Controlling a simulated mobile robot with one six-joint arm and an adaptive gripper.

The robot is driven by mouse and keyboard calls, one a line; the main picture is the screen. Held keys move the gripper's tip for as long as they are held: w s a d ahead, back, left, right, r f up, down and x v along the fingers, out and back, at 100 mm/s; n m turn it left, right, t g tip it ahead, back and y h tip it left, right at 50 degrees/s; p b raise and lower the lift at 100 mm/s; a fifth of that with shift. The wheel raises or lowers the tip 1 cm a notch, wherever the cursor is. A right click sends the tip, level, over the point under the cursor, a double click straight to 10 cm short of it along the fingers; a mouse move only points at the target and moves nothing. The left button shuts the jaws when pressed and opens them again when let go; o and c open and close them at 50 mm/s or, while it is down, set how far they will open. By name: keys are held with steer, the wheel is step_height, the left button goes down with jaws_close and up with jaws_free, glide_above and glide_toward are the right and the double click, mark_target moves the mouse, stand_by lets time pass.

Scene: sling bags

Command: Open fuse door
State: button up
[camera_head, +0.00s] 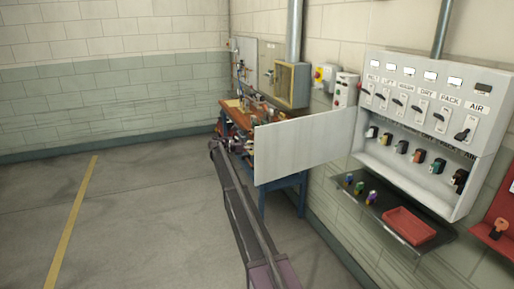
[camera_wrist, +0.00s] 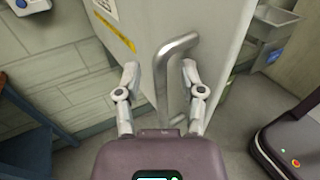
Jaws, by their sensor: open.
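The fuse door (camera_head: 300,147) is a pale grey panel, swung wide open to the left of the fuse cabinet (camera_head: 454,200) on the right wall. In the wrist view the door (camera_wrist: 212,14) fills the upper middle, with a yellow label strip on it. Its bent grey metal handle (camera_wrist: 161,78) stands between the two fingers of my gripper (camera_wrist: 159,72). The fingers are open, with a visible gap to the handle on each side. In the head view my arm reaches to the door's left edge, and the door seems to hide part of my gripper.
Fuses (camera_head: 403,147) and labelled switches (camera_head: 398,105) show in the cabinet. Below it a dark shelf (camera_head: 362,216) holds several small coloured pieces and a red tray (camera_head: 409,226). A blue workbench (camera_head: 270,198) stands behind the door. The floor on the left is clear.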

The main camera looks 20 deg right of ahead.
steer(key=v, duration=0.7)
